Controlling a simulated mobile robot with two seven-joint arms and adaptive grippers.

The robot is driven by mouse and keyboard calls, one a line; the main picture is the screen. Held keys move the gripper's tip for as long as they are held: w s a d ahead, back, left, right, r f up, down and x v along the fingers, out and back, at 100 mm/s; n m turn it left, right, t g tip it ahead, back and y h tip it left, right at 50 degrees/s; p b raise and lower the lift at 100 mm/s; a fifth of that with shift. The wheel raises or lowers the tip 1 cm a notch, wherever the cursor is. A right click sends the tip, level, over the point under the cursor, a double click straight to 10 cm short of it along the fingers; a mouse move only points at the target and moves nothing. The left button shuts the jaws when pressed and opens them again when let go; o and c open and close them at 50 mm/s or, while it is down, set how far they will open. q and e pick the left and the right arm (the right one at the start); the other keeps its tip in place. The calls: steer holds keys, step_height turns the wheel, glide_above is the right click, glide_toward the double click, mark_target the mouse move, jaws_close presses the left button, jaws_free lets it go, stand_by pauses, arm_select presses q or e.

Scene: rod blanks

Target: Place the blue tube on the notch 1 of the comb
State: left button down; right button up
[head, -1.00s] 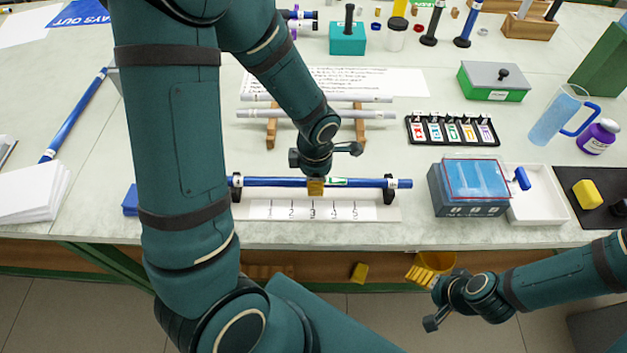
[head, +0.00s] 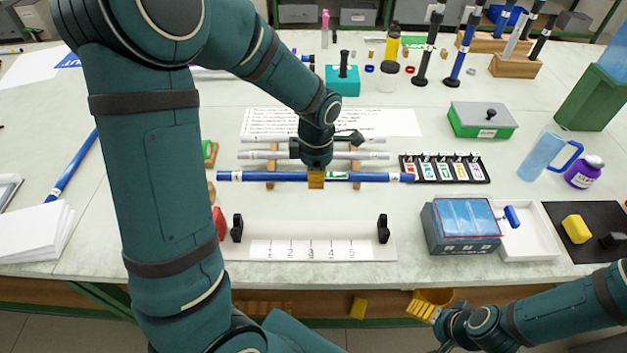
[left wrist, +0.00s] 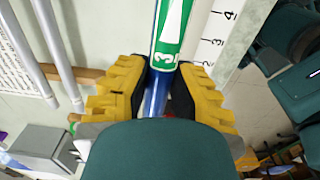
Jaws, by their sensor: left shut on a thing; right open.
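My left gripper (head: 316,180) is shut on the middle of a blue tube (head: 262,176) with a green label. The tube is level, crosswise and raised off the black supports. In the left wrist view, the tube (left wrist: 165,45) runs between the yellow fingers (left wrist: 160,100), and its label reads 3. Behind it, two wooden bars (head: 271,181) carry two grey tubes (head: 262,154). These bars look like the comb; their notches are too small to read. The held tube appears over their near ends. My right gripper (head: 424,309) is open and empty at the table's front edge.
A white board (head: 385,250) with two black supports (head: 383,229) and marks 1 to 5 stands empty in front. A blue-grey box (head: 460,230), a white tray (head: 535,240) and a black card rack (head: 445,170) are at right. Another blue tube (head: 72,165) lies at left.

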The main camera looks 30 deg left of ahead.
arm_select(q)
steer(key=w+a+f+p, duration=0.1)
steer(key=w+a+p, duration=0.1)
steer(key=w+a, duration=0.55)
steer(key=f, duration=0.2)
steer(key=w+f, duration=0.1)
steer(key=f, duration=0.1)
steer(key=d+f+b, duration=0.1)
steer(key=f, duration=0.1)
steer(key=shift+w+d, duration=0.1)
steer(key=shift+w, duration=0.2)
steer(key=shift+f, duration=2.15)
steer(key=shift+r, duration=0.1)
steer(key=shift+b, duration=0.3)
steer(key=shift+f, duration=0.3)
steer(key=c, duration=1)
jaws_free()
steer(key=shift+o, duration=0.2)
steer(key=shift+r, duration=0.1)
